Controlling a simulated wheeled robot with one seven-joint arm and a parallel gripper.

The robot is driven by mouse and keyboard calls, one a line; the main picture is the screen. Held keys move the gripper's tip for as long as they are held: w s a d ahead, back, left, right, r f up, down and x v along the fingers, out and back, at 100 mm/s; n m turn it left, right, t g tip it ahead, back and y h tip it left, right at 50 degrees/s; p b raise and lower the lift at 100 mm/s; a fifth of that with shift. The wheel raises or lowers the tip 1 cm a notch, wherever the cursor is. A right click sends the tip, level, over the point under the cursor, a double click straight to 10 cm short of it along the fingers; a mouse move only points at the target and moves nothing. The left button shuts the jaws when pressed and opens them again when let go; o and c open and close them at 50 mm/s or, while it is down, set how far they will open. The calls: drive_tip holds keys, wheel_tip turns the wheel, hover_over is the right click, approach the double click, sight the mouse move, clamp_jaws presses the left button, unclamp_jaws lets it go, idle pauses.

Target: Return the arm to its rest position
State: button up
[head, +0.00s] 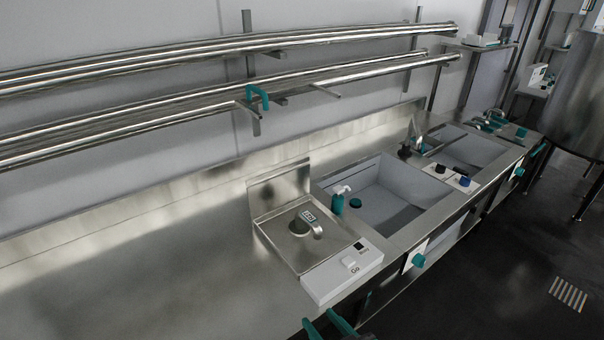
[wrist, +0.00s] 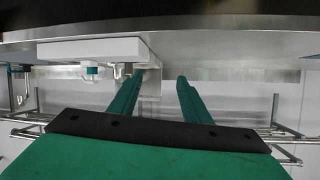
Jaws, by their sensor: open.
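My gripper (head: 330,322) shows at the bottom edge of the head view, where only parts of its teal fingers are visible. It is near the front edge of the steel counter (head: 160,270), just below the white-fronted steel device (head: 340,275). In the wrist view my gripper (wrist: 159,80) has its two teal fingers apart, with nothing between them. The rest of my arm is mostly out of the head view.
The device's square steel tray holds a small grey round piece (head: 299,228) with a labelled part. To its right are a sink (head: 385,190) with a teal bottle (head: 338,204), and a second sink. Steel rails (head: 200,100) run along the wall. The left counter is clear.

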drive_tip(key=s+a+f+m+t+h, duration=0.1)
drive_tip(key=s+a+f+m+h, duration=0.1)
drive_tip(key=s+f+m+h, duration=0.65)
drive_tip(key=s+a+r+n+t+y, duration=0.1)
drive_tip(key=s+n, duration=0.1)
drive_tip(key=s, duration=0.8)
drive_tip(key=s+a+r+n+t+y, duration=0.1)
drive_tip(key=s+a+r+n, duration=0.1)
drive_tip(key=s, duration=0.8)
drive_tip(key=shift+r, duration=0.3)
drive_tip(key=shift+n, duration=0.25)
